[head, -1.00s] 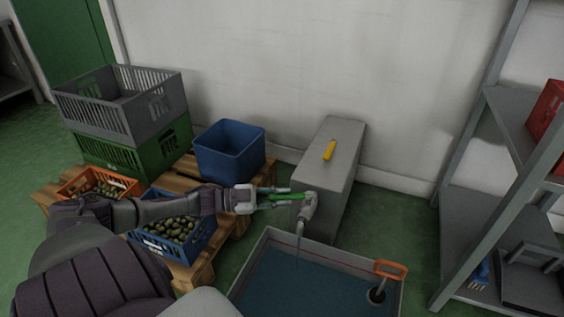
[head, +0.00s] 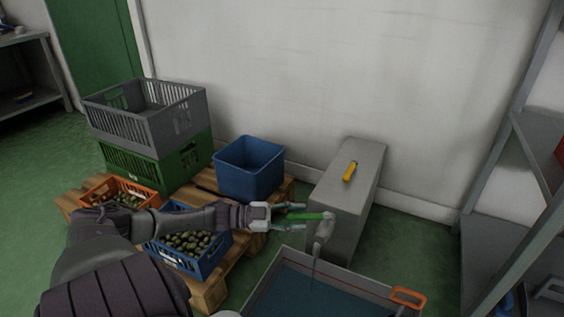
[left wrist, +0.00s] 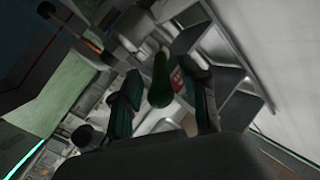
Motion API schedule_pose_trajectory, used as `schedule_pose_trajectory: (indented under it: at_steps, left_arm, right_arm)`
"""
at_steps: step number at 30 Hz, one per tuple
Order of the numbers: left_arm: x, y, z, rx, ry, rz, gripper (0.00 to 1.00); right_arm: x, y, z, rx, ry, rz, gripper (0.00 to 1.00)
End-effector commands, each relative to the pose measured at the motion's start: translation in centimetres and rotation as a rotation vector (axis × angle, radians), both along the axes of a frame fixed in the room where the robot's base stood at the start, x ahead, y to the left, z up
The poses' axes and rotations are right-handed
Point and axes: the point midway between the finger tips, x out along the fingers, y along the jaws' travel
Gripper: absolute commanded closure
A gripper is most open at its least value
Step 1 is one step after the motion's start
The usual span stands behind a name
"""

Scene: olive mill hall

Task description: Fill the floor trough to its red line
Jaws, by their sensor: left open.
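The floor trough (head: 268,285) is a grey basin at the bottom of the head view, cut off by the picture edge. The left wrist view shows the lever (left wrist: 160,82) between the spread fingers, apart from both.
A grey cabinet (head: 350,205) with a yellow object (head: 350,171) on top stands behind the tap. A pallet (head: 210,292) with crates of olives and a blue bin (head: 250,168) is at left. Shelving (head: 500,240) is at right. An orange handle (head: 408,297) is at the trough's right corner.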

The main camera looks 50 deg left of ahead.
Motion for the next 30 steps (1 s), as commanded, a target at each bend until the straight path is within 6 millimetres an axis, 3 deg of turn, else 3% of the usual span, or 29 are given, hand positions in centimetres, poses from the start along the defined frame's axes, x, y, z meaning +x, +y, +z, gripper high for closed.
schedule_pose_trajectory:
  at_steps: [15,21,30]
  left_arm:
    - [-7.4,6.5,-0.1,0.003,0.005,0.002,0.56]
    - [-8.5,7.6,0.0,0.002,0.002,0.001,0.56]
    - [-8.6,7.6,0.0,0.002,0.0,0.002,0.56]
  right_arm:
    - [0.0,0.0,0.0,0.0,0.001,0.0,0.6]
    - [0.0,0.0,0.0,0.0,0.001,0.0,0.6]
    - [0.0,0.0,0.0,0.0,0.001,0.0,0.6]
